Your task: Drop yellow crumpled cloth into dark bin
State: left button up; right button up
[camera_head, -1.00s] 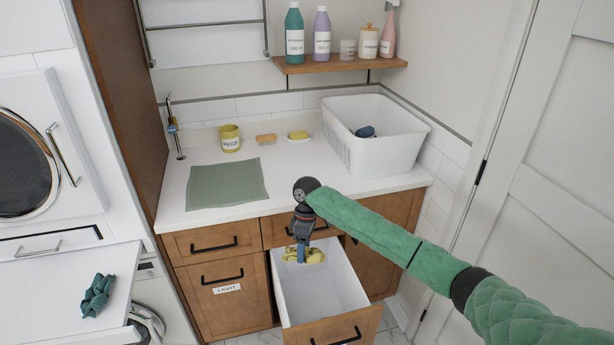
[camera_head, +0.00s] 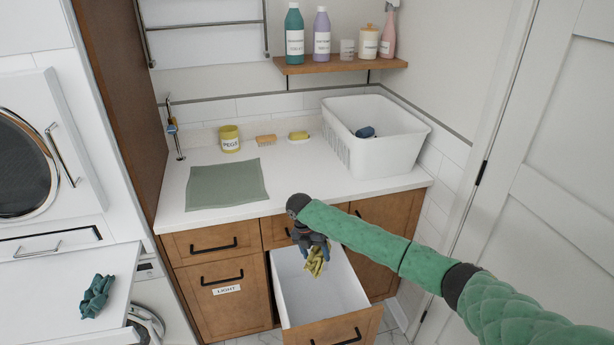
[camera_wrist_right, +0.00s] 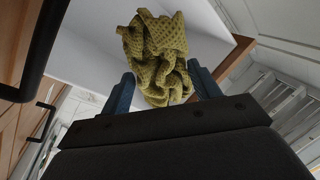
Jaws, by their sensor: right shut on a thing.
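The yellow crumpled cloth (camera_head: 316,262) is in my right gripper (camera_head: 314,245), over the back part of the open drawer. In the right wrist view the cloth (camera_wrist_right: 156,55) sits bunched between the two blue fingers of the gripper (camera_wrist_right: 165,92), which are shut on it. The open drawer (camera_head: 335,297) is a pull-out bin with a white inside and a wooden front; no label on it can be read, so I cannot tell whether it is the dark bin. Its visible floor is bare. My left gripper is not in view.
A closed front labelled LIGHT (camera_head: 227,290) is left of the open drawer. The counter (camera_head: 290,178) above holds a green mat (camera_head: 226,184), a yellow pegs cup (camera_head: 230,139) and a white basket (camera_head: 375,150). A teal cloth (camera_head: 97,295) lies at the lower left.

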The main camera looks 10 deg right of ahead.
jog(key=n, duration=0.2)
jog(key=d+n, duration=0.1)
jog(key=shift+w+f+n+t, duration=0.1)
jog(key=shift+f+n+t, duration=0.15)
jog(key=shift+n+t, duration=0.15)
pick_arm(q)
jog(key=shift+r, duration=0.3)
pick_arm(e)
jog(key=shift+w+d+f+n+t+h, duration=0.15)
jog(key=shift+n+t, duration=0.1)
jog(key=shift+n, duration=0.55)
jog(key=shift+s+d+r+n+t+h, duration=0.15)
jog(key=shift+n+t, duration=0.1)
jog(key=shift+n, duration=0.55)
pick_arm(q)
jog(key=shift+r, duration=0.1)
pick_arm(e)
jog(key=shift+w+a+f, duration=0.1)
jog(key=shift+f, duration=0.05)
notch_tip(320, 180, down, 3)
jog(key=b, duration=0.3)
pick_arm(q)
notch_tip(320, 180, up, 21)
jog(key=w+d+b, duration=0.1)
jog(key=b, duration=0.1)
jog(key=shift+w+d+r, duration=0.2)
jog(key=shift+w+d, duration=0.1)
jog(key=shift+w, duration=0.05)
pick_arm(e)
jog(key=shift+f, duration=1.45)
